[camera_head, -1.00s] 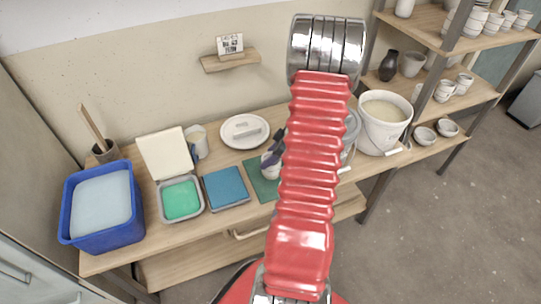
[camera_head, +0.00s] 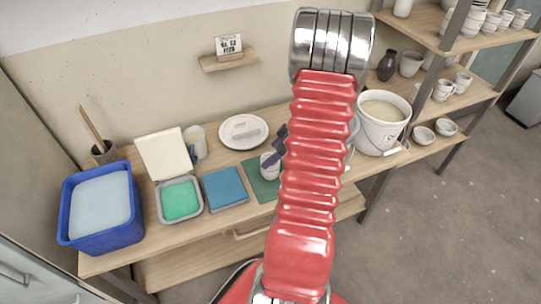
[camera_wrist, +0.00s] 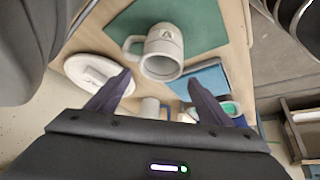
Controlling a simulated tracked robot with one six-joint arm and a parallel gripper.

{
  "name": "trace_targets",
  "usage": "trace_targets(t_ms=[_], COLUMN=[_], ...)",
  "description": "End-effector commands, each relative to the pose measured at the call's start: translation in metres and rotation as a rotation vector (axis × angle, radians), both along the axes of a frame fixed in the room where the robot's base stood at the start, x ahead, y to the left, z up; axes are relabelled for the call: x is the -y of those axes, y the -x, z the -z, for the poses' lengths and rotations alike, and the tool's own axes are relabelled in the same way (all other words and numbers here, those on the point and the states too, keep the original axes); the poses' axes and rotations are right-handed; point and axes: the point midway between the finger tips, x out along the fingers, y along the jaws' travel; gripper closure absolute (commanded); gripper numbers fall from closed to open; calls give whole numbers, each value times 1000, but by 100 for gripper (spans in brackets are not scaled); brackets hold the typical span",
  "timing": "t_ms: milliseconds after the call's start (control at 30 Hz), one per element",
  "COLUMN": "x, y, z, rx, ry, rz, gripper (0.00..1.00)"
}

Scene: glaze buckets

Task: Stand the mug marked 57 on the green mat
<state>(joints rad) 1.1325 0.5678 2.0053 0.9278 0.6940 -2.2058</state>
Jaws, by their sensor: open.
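A white mug (camera_head: 269,171) stands on the green mat (camera_head: 262,189), partly behind my arm. In the wrist view the mug (camera_wrist: 163,50) is upright on the green mat (camera_wrist: 203,22), its handle to the left. A dark mark shows on its side, too small to read. My gripper (camera_wrist: 160,81) is open, its purple fingertips apart and clear of the mug, with nothing between them. In the head view one purple finger shows beside the mug, and my arm hides the rest of the gripper.
A blue mat (camera_head: 225,187), a tray with green inside (camera_head: 181,199) and a blue tub (camera_head: 96,210) are left of the green mat. A white plate (camera_head: 243,130) and another mug (camera_head: 197,142) stand behind. A white bucket (camera_head: 382,122) is at the right.

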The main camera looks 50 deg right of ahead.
Motion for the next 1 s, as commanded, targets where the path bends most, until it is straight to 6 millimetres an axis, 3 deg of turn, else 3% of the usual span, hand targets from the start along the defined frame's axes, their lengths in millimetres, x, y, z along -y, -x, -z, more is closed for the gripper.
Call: trace_targets(t_ms=[500,1000], x=[12,12], y=[41,45], z=[-69,-76], rx=[1,0], ry=[2,-1], rz=[1,2], gripper=[27,27])
